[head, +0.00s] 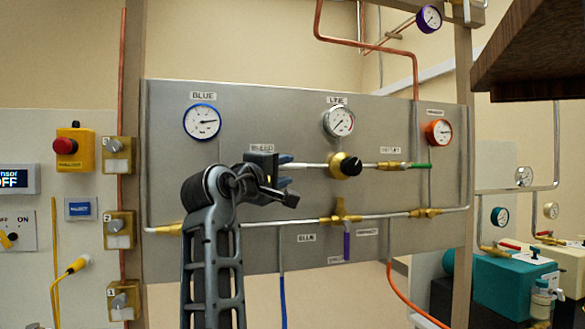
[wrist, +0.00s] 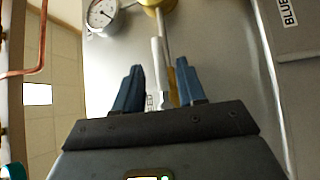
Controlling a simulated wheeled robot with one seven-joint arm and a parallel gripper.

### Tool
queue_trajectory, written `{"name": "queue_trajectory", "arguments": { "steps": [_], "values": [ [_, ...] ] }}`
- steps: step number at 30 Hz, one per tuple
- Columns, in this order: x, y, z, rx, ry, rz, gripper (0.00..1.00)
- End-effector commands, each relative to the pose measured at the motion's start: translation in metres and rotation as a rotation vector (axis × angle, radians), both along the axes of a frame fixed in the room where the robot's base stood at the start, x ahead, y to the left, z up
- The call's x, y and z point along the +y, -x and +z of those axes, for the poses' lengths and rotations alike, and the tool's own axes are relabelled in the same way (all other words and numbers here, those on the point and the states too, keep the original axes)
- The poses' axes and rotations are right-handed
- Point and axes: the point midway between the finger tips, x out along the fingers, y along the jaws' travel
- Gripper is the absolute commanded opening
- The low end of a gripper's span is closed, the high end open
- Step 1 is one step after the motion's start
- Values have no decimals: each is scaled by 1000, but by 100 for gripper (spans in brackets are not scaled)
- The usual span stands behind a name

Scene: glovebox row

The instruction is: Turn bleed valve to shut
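The label BLEED (head: 261,148) is on the grey panel (head: 200,260), left of the middle. My gripper (head: 270,166) is in front of the panel just below this label and hides most of the bleed valve there. In the wrist view my gripper (wrist: 158,88) has its two blue fingers apart. A pale bar (wrist: 157,62), which looks like the bleed valve's handle, runs between the fingertips, along the line of the pipe. Gaps show on both sides of it. Brass (wrist: 171,85) shows behind it. The valve body is mostly hidden.
A brass valve with a black knob (head: 346,166) is right of my gripper on the same pipe. A green handle (head: 419,167) is farther right, and a purple handle (head: 347,246) hangs below. Gauges sit above: blue-rimmed (head: 202,122), silver (head: 339,121) and orange (head: 438,132).

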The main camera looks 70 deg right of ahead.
Motion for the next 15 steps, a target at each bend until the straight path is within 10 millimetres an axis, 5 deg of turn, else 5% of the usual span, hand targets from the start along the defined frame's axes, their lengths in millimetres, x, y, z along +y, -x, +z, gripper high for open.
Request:
{"name": "queue_trajectory", "arguments": {
  "steps": [6,15],
  "values": [
    [-33,3,5,1,0,-2,40],
    [-49,4,7,0,1,1,40]
  ]
}}
